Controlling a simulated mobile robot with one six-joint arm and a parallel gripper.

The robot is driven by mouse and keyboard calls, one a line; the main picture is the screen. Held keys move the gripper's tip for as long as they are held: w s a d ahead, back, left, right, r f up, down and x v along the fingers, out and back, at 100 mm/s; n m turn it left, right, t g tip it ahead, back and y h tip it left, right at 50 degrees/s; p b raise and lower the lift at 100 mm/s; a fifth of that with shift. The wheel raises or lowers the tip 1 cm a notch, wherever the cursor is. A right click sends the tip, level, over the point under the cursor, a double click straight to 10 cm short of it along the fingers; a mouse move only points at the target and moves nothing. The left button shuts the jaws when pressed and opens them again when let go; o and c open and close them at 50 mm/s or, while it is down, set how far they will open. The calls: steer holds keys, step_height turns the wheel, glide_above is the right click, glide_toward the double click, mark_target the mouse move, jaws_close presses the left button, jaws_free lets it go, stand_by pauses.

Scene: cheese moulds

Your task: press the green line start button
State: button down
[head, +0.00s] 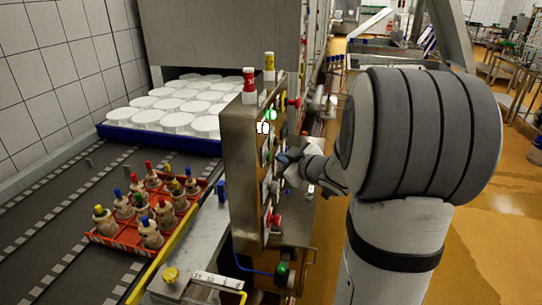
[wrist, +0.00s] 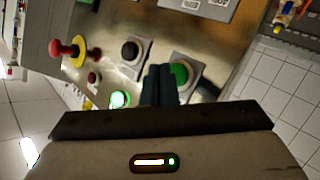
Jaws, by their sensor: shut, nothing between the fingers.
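The steel control panel (head: 240,165) stands beside the conveyor in the head view, its button face turned to the right. In the wrist view a green button (wrist: 180,73) sits on a grey square plate. My gripper (wrist: 160,72) is shut and empty, its dark fingertips directly left of the green button and partly over its plate. I cannot tell whether they touch it. My gripper also shows in the head view (head: 284,158), close to the panel face. A lit green lamp (wrist: 120,98) is left of my fingers in the wrist view.
The wrist view shows a black button (wrist: 130,50) and a red mushroom button (wrist: 67,48) with a yellow ring nearby. In the head view, a red crate (head: 113,243) with several capped items and a blue tray (head: 165,139) of white rounds are on the conveyor.

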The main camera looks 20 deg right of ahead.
steer(key=shift+s+d, duration=0.1)
steer(key=shift+d, duration=0.05)
steer(key=s+d, duration=0.1)
steer(key=d, duration=0.1)
steer(key=s+d+p, duration=0.1)
steer(key=d, duration=0.1)
steer(key=shift+s+p, duration=0.3)
steer(key=shift+s, duration=0.1)
stand_by(0.8)
steer(key=s+a+m+g+h, duration=0.1)
steer(key=s+a+m+g, duration=0.3)
steer(key=s+a, duration=0.4)
steer(key=s+a+f+m+g+h, duration=0.1)
steer(key=s+a+m+g, duration=0.3)
steer(key=s+a, duration=0.5)
steer(key=s+g+h+b, duration=0.1)
steer(key=s+g, duration=0.1)
steer(key=s, duration=0.5)
steer(key=shift+s+f+g, duration=0.3)
steer(key=shift+s+g, duration=0.05)
steer(key=shift+g, duration=0.05)
steer(key=shift+a, duration=0.1)
